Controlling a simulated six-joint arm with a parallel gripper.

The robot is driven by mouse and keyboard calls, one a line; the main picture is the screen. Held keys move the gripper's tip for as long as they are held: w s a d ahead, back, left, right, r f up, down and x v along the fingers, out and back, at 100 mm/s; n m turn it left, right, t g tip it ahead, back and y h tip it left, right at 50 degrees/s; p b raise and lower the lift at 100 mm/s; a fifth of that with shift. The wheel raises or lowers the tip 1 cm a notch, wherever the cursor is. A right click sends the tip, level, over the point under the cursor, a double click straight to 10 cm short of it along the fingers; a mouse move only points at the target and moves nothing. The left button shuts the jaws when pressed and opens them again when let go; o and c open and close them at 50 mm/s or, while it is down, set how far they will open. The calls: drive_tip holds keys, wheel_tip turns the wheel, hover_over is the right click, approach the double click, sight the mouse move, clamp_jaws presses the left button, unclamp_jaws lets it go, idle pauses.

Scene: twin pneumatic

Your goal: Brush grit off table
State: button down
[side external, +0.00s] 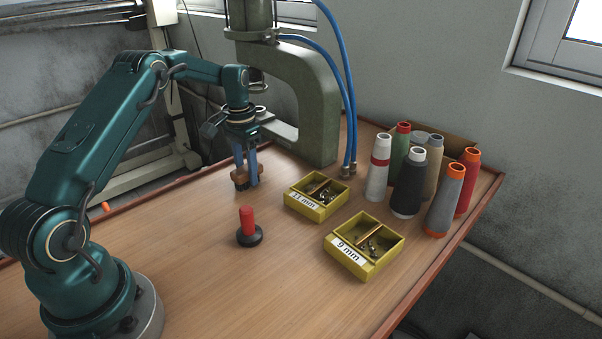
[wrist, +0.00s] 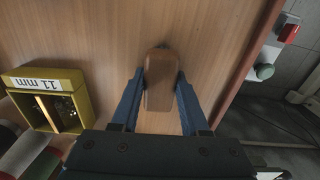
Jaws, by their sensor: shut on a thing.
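My gripper (side external: 247,181) is shut on a wooden brush (side external: 238,174) near the back of the table (side external: 180,240), in front of the green press. In the wrist view the brush's smooth brown back (wrist: 159,82) sits between the two blue fingers of my gripper (wrist: 158,88), one on each side. The bristles are dark and low in the side view, at or close to the table top; I cannot tell if they touch it. I cannot make out any grit on the wood in either view.
Yellow trays marked 11 mm (side external: 309,209) and 9 mm (side external: 357,263) hold small metal parts, right of my gripper. Several thread cones (side external: 408,183) stand at the right. A red-handled black tool (side external: 249,237) stands mid-table. The green press (side external: 322,105) rises behind. The front table is clear.

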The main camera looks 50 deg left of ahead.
drive_tip(key=shift+s+a+f, duration=0.1)
drive_tip(key=shift+a, duration=1.7)
drive_tip(key=shift+w, duration=0.7)
drive_tip(key=shift+d, duration=3.85)
drive_tip(key=shift+a, duration=0.1)
drive_tip(key=shift+a+r, duration=0.2)
drive_tip(key=shift+a, duration=1.65)
drive_tip(key=shift+a+f, duration=0.1)
drive_tip(key=shift+a, duration=1.8)
drive_tip(key=shift+r, duration=1.5)
